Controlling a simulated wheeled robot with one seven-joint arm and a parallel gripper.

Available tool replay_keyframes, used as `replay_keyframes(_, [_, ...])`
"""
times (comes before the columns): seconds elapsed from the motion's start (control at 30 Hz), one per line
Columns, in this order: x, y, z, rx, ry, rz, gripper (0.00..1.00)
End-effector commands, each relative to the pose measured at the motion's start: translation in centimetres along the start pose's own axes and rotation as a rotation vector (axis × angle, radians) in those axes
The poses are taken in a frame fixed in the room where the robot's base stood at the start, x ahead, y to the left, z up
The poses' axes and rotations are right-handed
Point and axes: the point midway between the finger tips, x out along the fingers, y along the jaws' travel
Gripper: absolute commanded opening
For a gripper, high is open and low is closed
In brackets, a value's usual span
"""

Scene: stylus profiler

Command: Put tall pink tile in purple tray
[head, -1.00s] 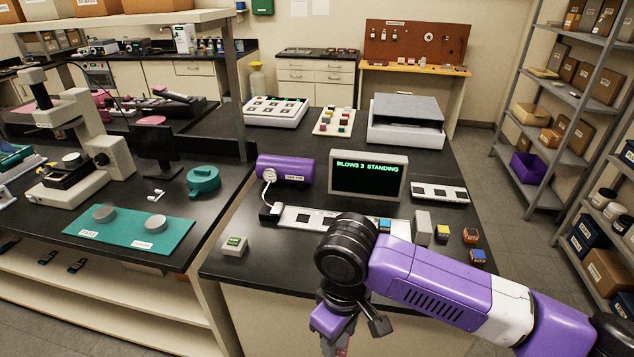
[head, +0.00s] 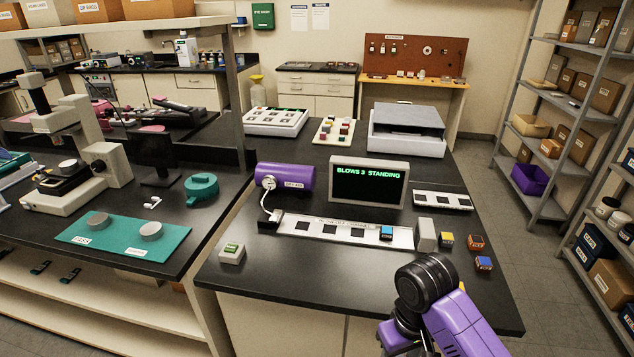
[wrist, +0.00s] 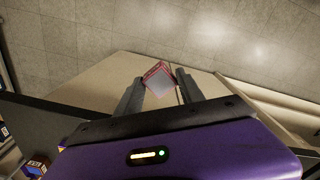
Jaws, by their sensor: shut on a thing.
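A small tile with pink-red edges and a greyish face (wrist: 160,82) is held between the fingers of my gripper (wrist: 157,88) in the wrist view. It is tilted, and the fingers hide its sides, so its full height cannot be told. Beneath it in that view are a beige cabinet front and the floor. In the head view my wrist is at the bottom right, and the fingers and the tile are out of frame. A purple open container (head: 529,179), the only purple tray-like thing in view, sits on a grey shelf at the right, far from my gripper.
The black bench (head: 300,280) bears a monitor (head: 369,184), a slotted strip (head: 345,231), a grey block (head: 426,234) and small coloured cubes (head: 475,243) near its right edge. Shelves (head: 535,125) stand at the right. Open floor lies between bench and shelves.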

Motion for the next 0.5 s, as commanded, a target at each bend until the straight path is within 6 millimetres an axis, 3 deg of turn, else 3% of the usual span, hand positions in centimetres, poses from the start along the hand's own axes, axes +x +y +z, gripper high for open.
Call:
replay_keyframes(0.03, [2.0, 0.5, 1.3, 0.055, -0.003, -0.008, 0.0])
replay_keyframes(0.2, [5.9, 1.5, 4.6, 0.194, -0.002, -0.007, 0.0])
replay_keyframes(0.5, [9.3, 0.8, 7.4, 0.289, 0.001, -0.002, 0.0])
